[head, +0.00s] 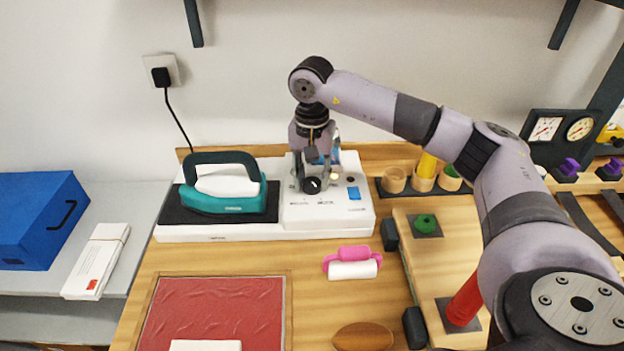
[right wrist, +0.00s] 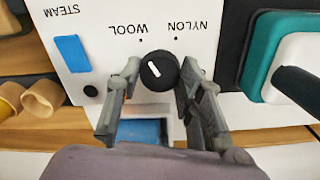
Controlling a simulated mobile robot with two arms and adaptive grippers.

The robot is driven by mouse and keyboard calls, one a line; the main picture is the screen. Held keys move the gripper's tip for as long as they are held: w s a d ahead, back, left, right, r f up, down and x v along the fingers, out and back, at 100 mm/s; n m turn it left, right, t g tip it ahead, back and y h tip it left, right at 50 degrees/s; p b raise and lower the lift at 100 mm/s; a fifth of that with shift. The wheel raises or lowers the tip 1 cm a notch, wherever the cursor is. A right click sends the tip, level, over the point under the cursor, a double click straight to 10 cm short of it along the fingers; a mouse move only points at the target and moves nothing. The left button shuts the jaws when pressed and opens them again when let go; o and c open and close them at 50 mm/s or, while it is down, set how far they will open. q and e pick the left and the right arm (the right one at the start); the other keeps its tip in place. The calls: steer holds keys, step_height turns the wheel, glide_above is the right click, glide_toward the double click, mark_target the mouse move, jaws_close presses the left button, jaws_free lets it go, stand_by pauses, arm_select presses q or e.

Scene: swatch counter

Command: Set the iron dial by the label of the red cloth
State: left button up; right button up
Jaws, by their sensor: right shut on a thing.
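The black iron dial (head: 312,186) sits on the white base (head: 300,221) beside the teal iron (head: 232,203). My right gripper (head: 313,180) comes down over it. In the right wrist view, its fingers are shut on the dial (right wrist: 159,70), one on each side. The dial's white mark tilts toward the upper left, roughly toward the dot by the upside-down WOOL print; NYLON is printed beside it. My left gripper is out of view.
A blue button (head: 354,193) is right of the dial. Wooden cups (head: 394,180) stand further right. A pink-and-white roll (head: 352,262) lies in front of the base. A blue box (head: 38,222) and white packet (head: 97,262) are at the left. Bare wood separates base and cloth.

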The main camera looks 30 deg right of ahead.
mark_target(312, 182)
stand_by(0.3)
steer(key=o, duration=1.2)
steer(key=shift+c, duration=0.2)
step_height(312, 182, up, 12)
stand_by(0.4)
